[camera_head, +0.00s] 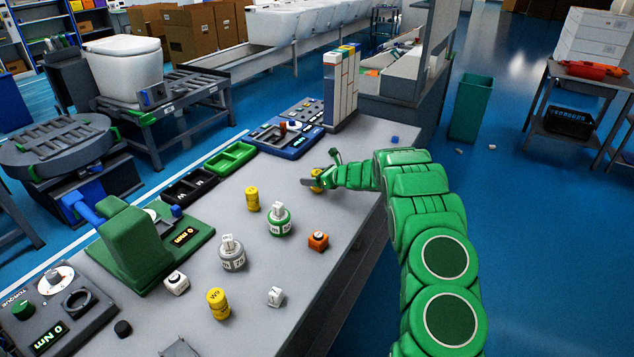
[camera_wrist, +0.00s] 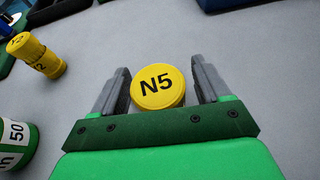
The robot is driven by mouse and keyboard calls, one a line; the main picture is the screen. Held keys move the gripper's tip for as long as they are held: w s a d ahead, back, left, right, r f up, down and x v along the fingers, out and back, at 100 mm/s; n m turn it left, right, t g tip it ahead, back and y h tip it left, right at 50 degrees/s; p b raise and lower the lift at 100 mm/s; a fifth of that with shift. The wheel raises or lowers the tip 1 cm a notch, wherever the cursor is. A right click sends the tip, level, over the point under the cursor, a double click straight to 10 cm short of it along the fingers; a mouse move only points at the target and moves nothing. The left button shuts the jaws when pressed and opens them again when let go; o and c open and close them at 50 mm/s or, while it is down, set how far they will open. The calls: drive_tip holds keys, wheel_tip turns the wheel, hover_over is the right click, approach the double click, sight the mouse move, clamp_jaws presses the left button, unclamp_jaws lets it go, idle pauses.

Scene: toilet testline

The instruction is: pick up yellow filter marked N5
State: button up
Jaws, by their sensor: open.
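The yellow filter marked N5 (camera_wrist: 158,88) stands between the two fingers of my gripper (camera_wrist: 160,90) in the wrist view, with its black-lettered round top facing the camera. A narrow gap shows on the right side of the filter, and the left finger is very close to it. In the head view the N5 filter (camera_head: 317,180) is at the far part of the grey table, partly hidden by my gripper (camera_head: 318,183). My gripper is open around the filter.
Another yellow filter (camera_head: 252,198) stands nearer on the table; it also shows in the wrist view (camera_wrist: 38,55). A rack of tall boxes (camera_head: 341,88) stands behind.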

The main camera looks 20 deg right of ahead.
sight(313, 171)
drive_tip(key=shift+w+a, duration=0.1)
drive_tip(key=shift+w, duration=0.05)
drive_tip(key=c, duration=1.1)
wheel_tip(313, 171, up, 4)
drive_tip(key=shift+f, duration=0.25)
drive_tip(key=shift+s+r, duration=0.15)
drive_tip(key=shift+s, duration=0.15)
drive_tip(key=shift+s+a+r, duration=0.25)
drive_tip(key=shift+s+r, duration=1.3)
drive_tip(key=shift+s, duration=0.7)
drive_tip(key=shift+s+a+r, duration=0.3)
drive_tip(key=shift+s+r, duration=1.2)
drive_tip(key=shift+s, duration=0.7)
drive_tip(key=shift+s+a+r, duration=0.25)
drive_tip(key=shift+s+r, duration=1.3)
drive_tip(key=shift+s, duration=0.7)
